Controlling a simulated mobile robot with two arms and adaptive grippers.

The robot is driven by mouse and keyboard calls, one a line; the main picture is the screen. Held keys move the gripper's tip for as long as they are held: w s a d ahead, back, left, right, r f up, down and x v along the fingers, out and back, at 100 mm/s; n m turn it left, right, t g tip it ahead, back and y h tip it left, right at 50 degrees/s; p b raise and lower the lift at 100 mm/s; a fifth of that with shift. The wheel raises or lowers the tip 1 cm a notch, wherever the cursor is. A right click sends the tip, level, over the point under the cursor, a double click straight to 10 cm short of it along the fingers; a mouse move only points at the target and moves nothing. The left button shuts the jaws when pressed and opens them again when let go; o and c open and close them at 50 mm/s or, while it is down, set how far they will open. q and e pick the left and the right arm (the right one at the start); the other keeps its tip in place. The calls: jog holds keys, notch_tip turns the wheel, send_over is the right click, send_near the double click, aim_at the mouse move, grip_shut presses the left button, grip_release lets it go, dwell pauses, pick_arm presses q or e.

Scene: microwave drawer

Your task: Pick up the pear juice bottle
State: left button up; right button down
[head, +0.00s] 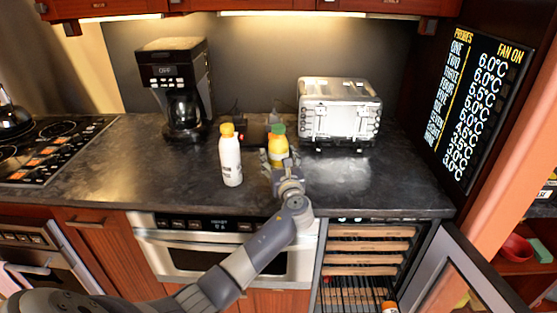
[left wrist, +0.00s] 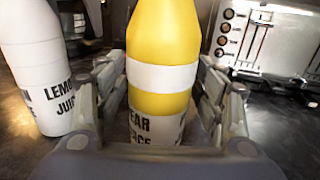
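The pear juice bottle (head: 278,150) is yellow with a white band and a green cap, and it stands upright on the dark counter. In the left wrist view the bottle (left wrist: 163,80) fills the middle, with part of its "PEAR" label showing low down. My left gripper (head: 279,162) is at the bottle's near side, with one finger on each side of it. In the left wrist view the left gripper (left wrist: 162,95) shows gaps beside the lower bottle; contact at the fingertips cannot be made out. My right gripper is not in view.
A white lemon juice bottle (head: 231,158) with an orange cap stands close on the left. A coffee maker (head: 180,90) is behind it to the left, and a silver toaster (head: 339,108) is behind to the right. The counter's right part is clear. A cabinet door (head: 465,275) stands open below.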

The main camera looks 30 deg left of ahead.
aim_at(280, 152)
pick_arm(q)
jog(key=c, duration=0.9)
jog(key=shift+c, duration=0.3)
jog(key=shift+r, duration=0.1)
jog(key=shift+r, duration=0.55)
notch_tip(280, 152, up, 2)
jog(key=shift+s+r, duration=0.1)
jog(key=shift+r, duration=0.1)
jog(key=s+d, duration=0.2)
jog(key=s, duration=0.5)
jog(key=s+d+r+b, duration=0.1)
jog(key=s+d, duration=0.2)
jog(key=s, duration=0.5)
jog(key=shift+d+r, duration=0.15)
jog(key=shift+d, duration=0.05)
